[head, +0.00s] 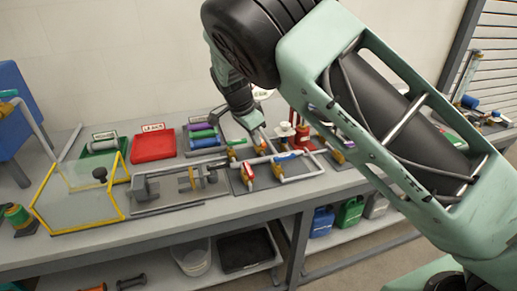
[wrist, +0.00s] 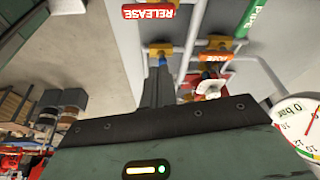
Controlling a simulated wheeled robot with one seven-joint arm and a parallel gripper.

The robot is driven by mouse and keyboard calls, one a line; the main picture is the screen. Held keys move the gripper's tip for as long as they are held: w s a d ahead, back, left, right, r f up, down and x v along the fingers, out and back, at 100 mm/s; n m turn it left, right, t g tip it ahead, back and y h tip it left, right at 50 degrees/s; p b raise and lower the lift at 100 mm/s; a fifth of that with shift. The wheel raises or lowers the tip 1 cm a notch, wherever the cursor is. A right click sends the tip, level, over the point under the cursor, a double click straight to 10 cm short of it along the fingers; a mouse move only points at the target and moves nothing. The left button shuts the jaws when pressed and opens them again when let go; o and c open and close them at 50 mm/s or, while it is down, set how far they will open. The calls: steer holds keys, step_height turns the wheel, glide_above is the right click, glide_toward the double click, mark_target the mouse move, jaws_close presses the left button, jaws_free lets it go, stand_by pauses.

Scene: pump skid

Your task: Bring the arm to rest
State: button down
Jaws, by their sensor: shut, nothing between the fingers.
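My arm reaches in from the right of the head view, over the bench. My gripper (head: 254,122) points down above the pipework on the bench, near the pipe assembly (head: 268,162). In the wrist view my gripper (wrist: 159,68) has its fingers together, with nothing between them. Whether the fingertips touch any pipe is hard to tell. A red RELEASE tag (wrist: 148,13) and a pressure gauge (wrist: 300,128) show in the wrist view.
On the bench (head: 165,225) are a red tray (head: 153,146), a green tray (head: 103,144) and a yellow-framed clear guard (head: 80,200). A blue bin (head: 12,110) stands at the left. Blue (head: 322,222) and green (head: 349,213) containers stand on the lower shelf.

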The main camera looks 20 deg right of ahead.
steer(key=shift+r, duration=0.15)
steer(key=s+a+r+n+g+y, duration=0.1)
steer(key=s+a+r+n+y, duration=0.2)
steer(key=s, duration=0.5)
steer(key=s+a+r+n, duration=0.1)
steer(key=s+a+n, duration=0.1)
steer(key=s+n, duration=0.5)
steer(key=s+a+r+n+g+y, duration=0.1)
steer(key=s+a+r+n+y, duration=0.15)
steer(key=s, duration=0.65)
steer(key=s+d+n+t+h, duration=0.1)
steer(key=s+d+n, duration=0.1)
steer(key=s+n, duration=0.8)
steer(key=s, duration=0.5)
steer(key=shift+s+r, duration=0.25)
steer(key=shift+r, duration=0.05)
